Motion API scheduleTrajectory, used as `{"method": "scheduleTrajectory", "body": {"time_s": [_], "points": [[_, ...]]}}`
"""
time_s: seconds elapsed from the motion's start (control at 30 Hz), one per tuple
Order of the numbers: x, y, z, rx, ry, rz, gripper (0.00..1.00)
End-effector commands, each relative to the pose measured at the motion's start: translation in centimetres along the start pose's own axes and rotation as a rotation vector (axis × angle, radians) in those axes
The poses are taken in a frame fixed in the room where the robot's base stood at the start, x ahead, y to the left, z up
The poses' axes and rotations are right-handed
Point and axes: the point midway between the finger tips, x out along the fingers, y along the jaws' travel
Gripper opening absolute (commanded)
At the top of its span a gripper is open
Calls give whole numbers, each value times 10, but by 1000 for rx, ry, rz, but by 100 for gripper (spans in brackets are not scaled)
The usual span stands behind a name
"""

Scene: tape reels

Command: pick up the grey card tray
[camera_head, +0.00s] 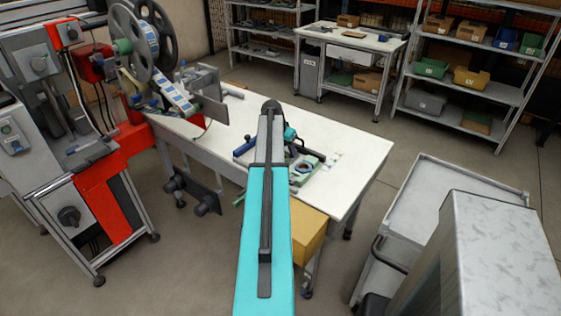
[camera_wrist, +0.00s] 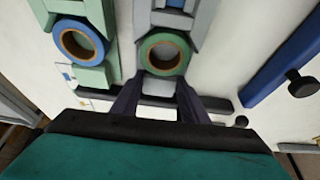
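The grey card tray (camera_wrist: 143,18) is seen from above in the wrist view, at top centre. It carries a green tape reel (camera_wrist: 149,46) near its lower end. A pale grey part lies just below the reel. My gripper (camera_wrist: 160,82) has its two dark fingers apart, one on each side of that pale part. I see no clear contact between the fingers and the tray. In the head view my turquoise arm hides the gripper and most of this spot on the white table (camera_head: 350,150).
A mint-green holder with a blue tape reel (camera_wrist: 80,42) stands close at left in the wrist view. A long blue bar (camera_wrist: 275,68) with a black knob lies at right. In the head view, a reel machine (camera_head: 150,40) stands at the table's left end.

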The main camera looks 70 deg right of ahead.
Motion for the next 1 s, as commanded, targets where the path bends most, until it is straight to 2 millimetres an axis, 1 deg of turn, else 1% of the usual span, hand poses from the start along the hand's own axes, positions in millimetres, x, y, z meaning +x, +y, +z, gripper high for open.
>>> {"method": "scheduleTrajectory", "body": {"time_s": [0.03,0.07,0.47,0.67,0.9,1.0], "points": [[0,0,0,0,0,0,17],[0,0,0,0,0,0,13],[-3,0,-2,0,1,0,13],[-13,0,-6,0,1,-1,13],[-32,0,-15,1,2,-1,13],[-36,7,-6,1,0,0,13]]}}
